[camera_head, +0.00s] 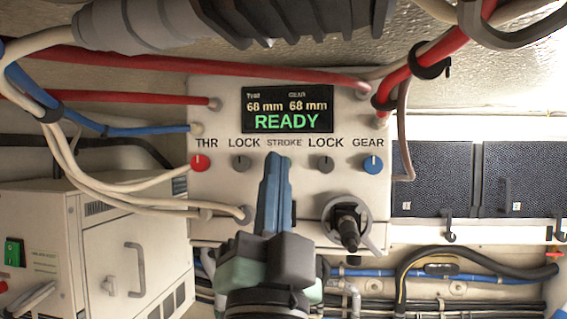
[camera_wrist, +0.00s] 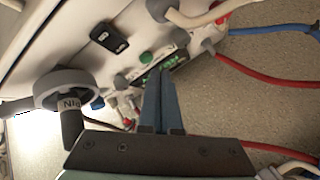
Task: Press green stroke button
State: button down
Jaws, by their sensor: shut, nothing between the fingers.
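The green stroke button (camera_wrist: 146,58) shows in the wrist view as a small round cap on the pale control box. In the head view only a sliver of it shows, under the STROKE label, behind my fingertips. My gripper (camera_head: 274,157) is shut and empty, with its blue fingers pointing at the box. In the wrist view my gripper's tips (camera_wrist: 160,72) appear close to the button, to its lower right. I cannot tell whether they touch the box. The display (camera_head: 287,109) reads 68 mm twice and READY in green.
A red THR knob (camera_head: 201,162), grey LOCK knobs (camera_head: 241,163) and a blue GEAR knob (camera_head: 373,164) flank the button. A ringed black handle (camera_head: 347,228) juts out below right. Red hoses (camera_head: 150,62) cross above; pale cables run at left. A white cabinet (camera_head: 100,240) stands lower left.

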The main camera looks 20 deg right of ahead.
jog(key=shift+w+d, duration=0.15)
dwell(0.7)
jog(key=shift+w+d, duration=0.1)
jog(key=shift+w, duration=0.15)
jog(key=shift+w+d, duration=0.25)
dwell(0.7)
jog(key=shift+s+a, duration=0.1)
jog(key=shift+s+a+b, duration=0.35)
jog(key=shift+s+b, duration=0.15)
jog(key=shift+s, duration=0.05)
dwell(0.3)
jog(key=shift+s+a+b, duration=0.3)
jog(key=shift+s+a, duration=0.4)
jog(key=shift+s, duration=0.35)
jog(key=shift+s+a+b, duration=0.25)
jog(key=shift+s+a, duration=0.45)
jog(key=shift+s, duration=0.3)
